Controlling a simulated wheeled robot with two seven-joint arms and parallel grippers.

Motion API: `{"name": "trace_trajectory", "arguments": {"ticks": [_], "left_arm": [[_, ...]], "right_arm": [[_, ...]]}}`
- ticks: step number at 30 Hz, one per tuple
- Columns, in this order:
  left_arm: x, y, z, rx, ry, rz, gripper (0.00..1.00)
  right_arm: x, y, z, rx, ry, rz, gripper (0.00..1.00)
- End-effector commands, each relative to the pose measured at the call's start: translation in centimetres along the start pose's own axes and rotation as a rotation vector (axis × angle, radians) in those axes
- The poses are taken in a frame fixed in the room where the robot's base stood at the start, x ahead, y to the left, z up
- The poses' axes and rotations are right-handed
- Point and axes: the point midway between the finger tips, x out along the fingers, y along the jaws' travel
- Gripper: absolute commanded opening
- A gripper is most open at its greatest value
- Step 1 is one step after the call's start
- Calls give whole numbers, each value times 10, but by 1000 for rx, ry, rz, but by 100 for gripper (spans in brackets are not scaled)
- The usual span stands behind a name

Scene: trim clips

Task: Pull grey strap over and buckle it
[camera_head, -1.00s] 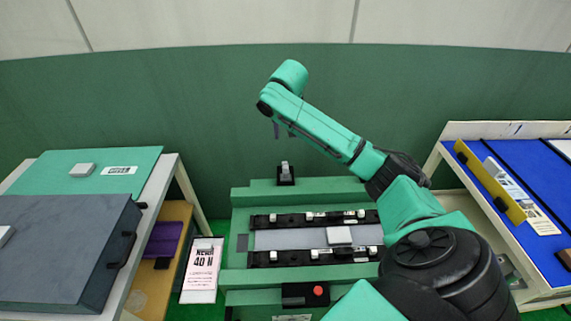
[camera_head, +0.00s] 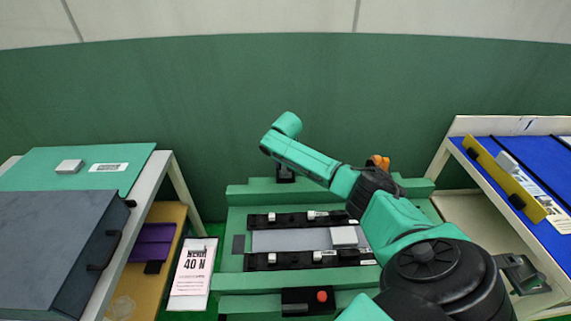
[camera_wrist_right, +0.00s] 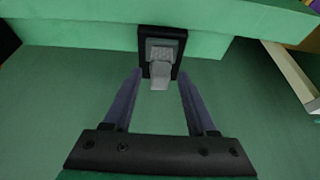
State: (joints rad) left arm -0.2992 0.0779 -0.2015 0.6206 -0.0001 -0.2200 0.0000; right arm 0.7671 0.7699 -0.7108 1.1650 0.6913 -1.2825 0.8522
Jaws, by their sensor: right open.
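A black mount (camera_wrist_right: 178,67) with a grey piece and a pale grey tab (camera_wrist_right: 160,76) sits on the green fixture's edge in the right wrist view. The tab may be the end of the grey strap; I cannot tell. My right gripper (camera_wrist_right: 160,88) is open, its two fingers on either side of the tab, apart from it and holding nothing. In the head view the black mount (camera_head: 286,177) is at the fixture's back, partly covered by my right arm; my right gripper is hidden there. My left gripper is not in view.
On the green fixture (camera_head: 238,218), black rails (camera_head: 300,260) with white clips flank a grey strip (camera_head: 280,240) and a pale block (camera_head: 343,236). A red button (camera_head: 321,295) is in front. Tables stand left (camera_head: 125,225) and right (camera_head: 452,140). An orange item (camera_head: 379,162) shows behind my arm.

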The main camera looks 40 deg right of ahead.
Motion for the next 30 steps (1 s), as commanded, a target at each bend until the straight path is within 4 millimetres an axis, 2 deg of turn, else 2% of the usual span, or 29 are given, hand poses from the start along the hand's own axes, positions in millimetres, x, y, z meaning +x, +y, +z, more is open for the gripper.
{"name": "trace_trajectory", "arguments": {"ticks": [8,11,12,13,30], "left_arm": [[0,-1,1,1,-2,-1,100],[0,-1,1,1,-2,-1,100],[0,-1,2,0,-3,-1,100],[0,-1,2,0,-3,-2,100],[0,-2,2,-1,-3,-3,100]], "right_arm": [[4,0,0,-1,0,0,57],[4,0,0,-1,0,0,23],[4,0,0,-1,0,0,8],[4,0,0,-1,0,0,0],[4,0,0,0,0,0,0]]}}
